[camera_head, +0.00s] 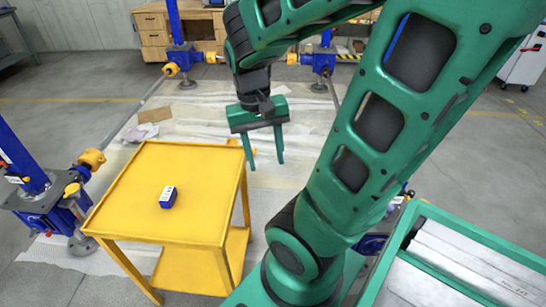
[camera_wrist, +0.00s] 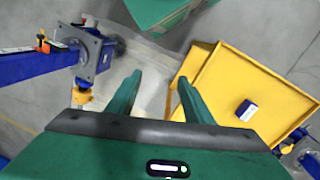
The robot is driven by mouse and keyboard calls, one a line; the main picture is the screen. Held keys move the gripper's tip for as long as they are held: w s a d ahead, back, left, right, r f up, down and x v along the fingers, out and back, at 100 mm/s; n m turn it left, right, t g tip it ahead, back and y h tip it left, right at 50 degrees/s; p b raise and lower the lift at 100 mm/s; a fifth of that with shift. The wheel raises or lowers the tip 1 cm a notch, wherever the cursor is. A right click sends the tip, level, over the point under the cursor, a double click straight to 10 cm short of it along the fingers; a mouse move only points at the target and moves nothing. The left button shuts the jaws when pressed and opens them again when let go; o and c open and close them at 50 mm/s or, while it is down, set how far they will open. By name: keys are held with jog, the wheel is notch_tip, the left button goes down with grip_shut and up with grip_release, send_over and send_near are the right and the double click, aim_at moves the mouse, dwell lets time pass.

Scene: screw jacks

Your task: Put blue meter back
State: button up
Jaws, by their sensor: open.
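The blue meter (camera_head: 168,197), a small blue block with a white face, lies on the top of the yellow table (camera_head: 205,163). It also shows in the wrist view (camera_wrist: 246,110), on the same yellow table (camera_wrist: 220,75) at the right. My gripper (camera_head: 267,166) is open and empty. It hangs in the air to the right of the table, with its green fingers pointing down, apart from the meter. In the wrist view my gripper's fingers (camera_wrist: 158,92) are spread with only the floor between them.
Blue screw jacks stand around the area, one at the left (camera_head: 45,195) and others at the back. One jack's blue column (camera_wrist: 35,68) shows at the wrist view's left. Wooden drawers (camera_head: 152,38) stand at the back. The rest of the yellow tabletop is clear.

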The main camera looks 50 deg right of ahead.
jog(key=shift+n+t+y, duration=0.5)
jog(key=shift+n+t, duration=0.2)
jog(key=shift+s+a+r, duration=0.1)
jog(key=shift+s+r, duration=0.25)
jog(key=shift+s, duration=0.3)
jog(key=shift+s+a+r, duration=0.15)
jog(key=shift+s+r, duration=0.2)
jog(key=shift+s, duration=0.35)
jog(key=shift+s+a+r, duration=0.1)
jog(key=shift+s+r, duration=0.25)
jog(key=shift+s, duration=0.3)
